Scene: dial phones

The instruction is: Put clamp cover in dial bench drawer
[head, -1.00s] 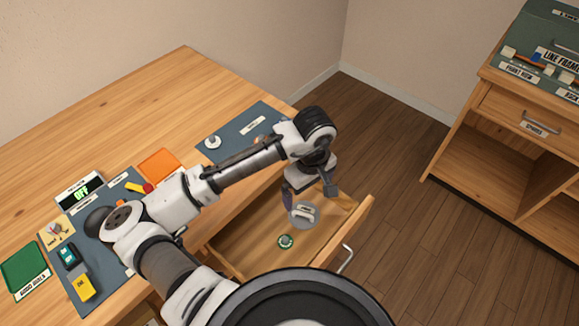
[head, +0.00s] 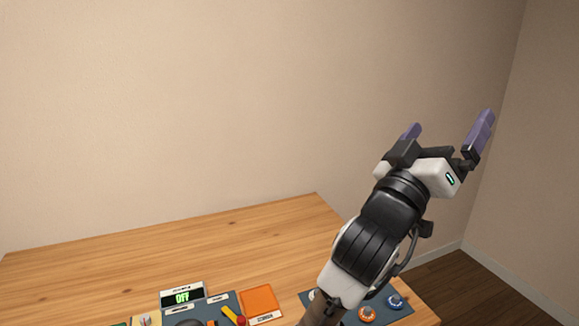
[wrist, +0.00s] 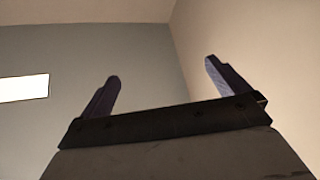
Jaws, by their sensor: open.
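My gripper (head: 447,133) is raised high above the right end of the bench, pointing up, with its two purple-padded fingers spread wide. The wrist view also shows my gripper (wrist: 162,88) open, with nothing between the fingers and only walls and ceiling beyond. The bench top (head: 200,248) shows along the bottom of the head view. The drawer and the grey clamp cover are out of view now.
The back of the bench is clear.

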